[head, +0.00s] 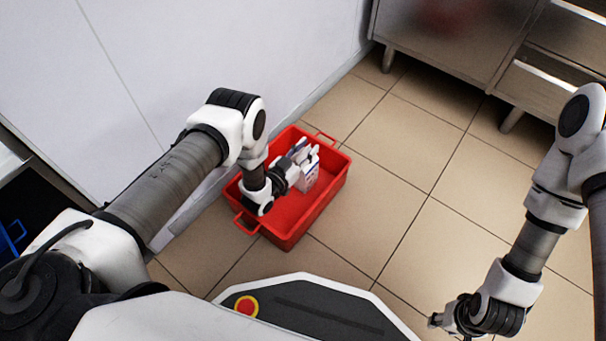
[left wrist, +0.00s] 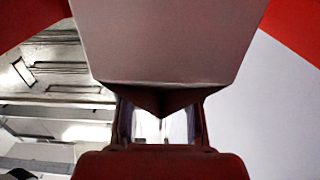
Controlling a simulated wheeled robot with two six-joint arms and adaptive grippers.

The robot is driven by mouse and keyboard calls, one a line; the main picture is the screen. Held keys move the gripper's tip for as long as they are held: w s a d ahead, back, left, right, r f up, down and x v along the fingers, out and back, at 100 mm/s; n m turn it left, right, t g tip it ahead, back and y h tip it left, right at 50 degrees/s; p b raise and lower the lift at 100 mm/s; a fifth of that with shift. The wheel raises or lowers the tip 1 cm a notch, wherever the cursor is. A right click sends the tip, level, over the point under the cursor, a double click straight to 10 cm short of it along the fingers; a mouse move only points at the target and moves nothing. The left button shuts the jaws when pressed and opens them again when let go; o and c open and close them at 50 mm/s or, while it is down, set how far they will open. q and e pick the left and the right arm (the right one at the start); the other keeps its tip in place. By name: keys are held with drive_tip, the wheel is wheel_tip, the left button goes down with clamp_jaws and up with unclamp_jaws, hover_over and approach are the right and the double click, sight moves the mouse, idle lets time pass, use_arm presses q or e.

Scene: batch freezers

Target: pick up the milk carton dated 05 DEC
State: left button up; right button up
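A white milk carton (head: 308,174) with blue and dark markings stands in the red crate (head: 328,199). My left gripper (head: 297,160) is inside the crate, right at the carton's top. In the left wrist view a pale carton (left wrist: 160,40) fills the upper middle, its peaked top pointing down at my left gripper (left wrist: 160,120). Its fingers are apart, with a bright gap between them; contact with the carton cannot be told. No date is readable. My right gripper (head: 440,320) is low at the right, away from the crate, its fingers too small to judge.
The crate stands on the tiled floor (head: 380,215), beside a white wall panel (head: 150,60). Metal cabinets (head: 450,35) on legs stand at the upper right. A blue container (head: 12,238) shows at the left edge. Floor right of the crate is clear.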

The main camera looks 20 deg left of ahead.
use_arm(q)
drive_tip(key=shift+w+d, duration=0.2)
drive_tip(key=shift+w, duration=0.25)
clamp_jaws()
